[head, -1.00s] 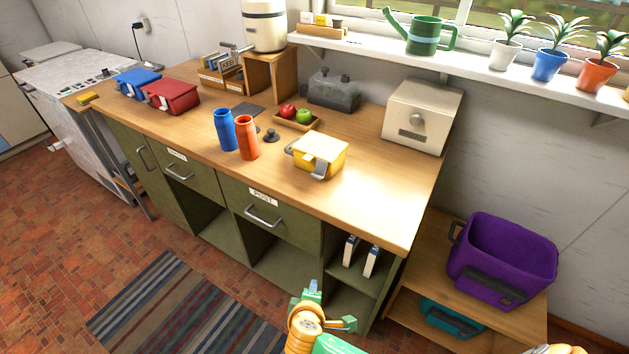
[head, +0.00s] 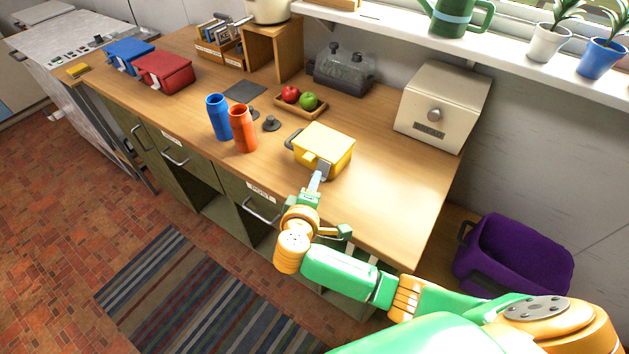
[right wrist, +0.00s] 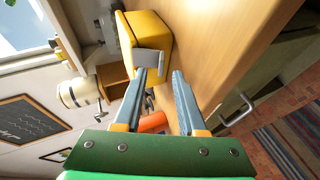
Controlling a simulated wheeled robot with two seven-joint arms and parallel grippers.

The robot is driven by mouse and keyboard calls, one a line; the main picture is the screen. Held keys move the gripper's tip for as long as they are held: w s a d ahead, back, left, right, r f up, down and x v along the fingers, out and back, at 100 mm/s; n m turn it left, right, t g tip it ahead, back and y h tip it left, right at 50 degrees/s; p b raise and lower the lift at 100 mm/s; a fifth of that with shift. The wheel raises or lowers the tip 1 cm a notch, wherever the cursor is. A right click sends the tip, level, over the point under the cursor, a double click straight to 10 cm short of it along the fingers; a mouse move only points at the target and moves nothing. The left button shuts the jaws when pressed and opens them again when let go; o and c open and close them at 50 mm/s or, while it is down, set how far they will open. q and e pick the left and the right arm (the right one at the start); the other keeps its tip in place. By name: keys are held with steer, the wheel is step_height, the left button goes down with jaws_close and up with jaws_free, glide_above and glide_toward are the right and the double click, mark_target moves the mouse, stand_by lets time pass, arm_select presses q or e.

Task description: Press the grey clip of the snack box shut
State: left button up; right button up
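The yellow snack box (head: 325,146) stands near the front edge of the wooden counter, with its lid down. Its grey clip (head: 322,167) is on the front side, facing my right gripper. In the right wrist view the clip (right wrist: 149,58) shows as a flat grey flap at the box's end; I cannot tell whether it is latched. My right gripper (head: 317,180) is just in front of the clip. In the right wrist view its two fingers (right wrist: 159,74) are apart with nothing between them, tips close to the clip; contact is unclear. My left gripper is out of view.
Left of the box stand an orange bottle (head: 242,130) and a blue bottle (head: 219,118). A tray with apples (head: 299,103) is behind, and a cream bread bin (head: 442,105) is at the back right. The counter right of the box is clear.

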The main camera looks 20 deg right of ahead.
mark_target(321, 170)
steer(key=shift+w+d+f, duration=0.25)
steer(key=shift+w+d, duration=0.05)
steer(key=shift+w, duration=0.1)
steer(key=shift+w+d+f, duration=0.25)
steer(key=shift+w+f, duration=0.05)
steer(key=shift+w, duration=0.15)
steer(key=shift+s+a+r, duration=0.15)
steer(key=shift+s, duration=0.05)
steer(key=c, duration=0.6)
steer(key=shift+s, duration=0.1)
jaws_close()
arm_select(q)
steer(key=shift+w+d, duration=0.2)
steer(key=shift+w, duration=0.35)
